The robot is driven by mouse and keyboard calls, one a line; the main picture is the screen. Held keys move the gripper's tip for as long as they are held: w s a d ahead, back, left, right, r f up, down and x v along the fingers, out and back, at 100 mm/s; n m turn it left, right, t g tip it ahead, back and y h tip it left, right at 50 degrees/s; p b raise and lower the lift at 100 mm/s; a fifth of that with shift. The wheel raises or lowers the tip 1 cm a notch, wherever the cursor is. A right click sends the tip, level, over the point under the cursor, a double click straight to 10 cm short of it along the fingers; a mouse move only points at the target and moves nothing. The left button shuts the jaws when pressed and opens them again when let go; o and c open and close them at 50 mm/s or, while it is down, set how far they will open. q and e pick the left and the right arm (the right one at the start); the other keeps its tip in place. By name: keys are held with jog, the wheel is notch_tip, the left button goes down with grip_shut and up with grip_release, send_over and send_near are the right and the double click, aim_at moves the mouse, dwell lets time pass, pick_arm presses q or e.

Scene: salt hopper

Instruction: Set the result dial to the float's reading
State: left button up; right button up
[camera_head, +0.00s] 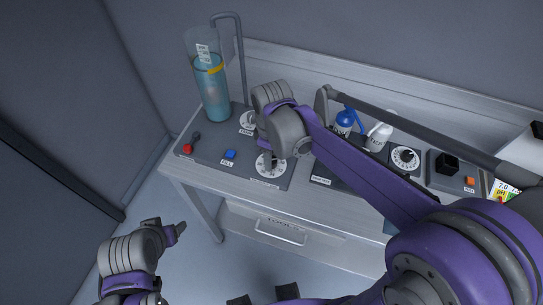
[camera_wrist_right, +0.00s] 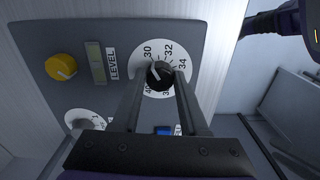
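The glass cylinder (camera_head: 212,95) of blue liquid stands at the back left of the bench panel. A yellow band (camera_head: 215,69), likely the float, is near the liquid's top, too small to read against a scale. A white dial (camera_head: 278,172) lies at the panel's front right. In the right wrist view the dial (camera_wrist_right: 146,55) shows 30, 32 and 34 around a black knob (camera_wrist_right: 160,73). My right gripper (camera_wrist_right: 161,78) has one finger on each side of the knob; contact is unclear. The knob's pointer is not clear. My left gripper (camera_head: 168,229) hangs apart, left of the bench.
A blue FILL button (camera_head: 230,154) and a red-tipped lever (camera_head: 188,148) are nearby.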

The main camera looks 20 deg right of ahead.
grip_shut()
jog(key=shift+m, duration=0.4)
jog(key=m, duration=0.3)
jog(key=shift+b, duration=0.35)
jog(key=m, duration=0.3)
jog(key=shift+m, duration=0.3)
jog(key=m, duration=0.3)
jog(key=shift+b, duration=0.4)
jog(key=shift+m, duration=1.8)
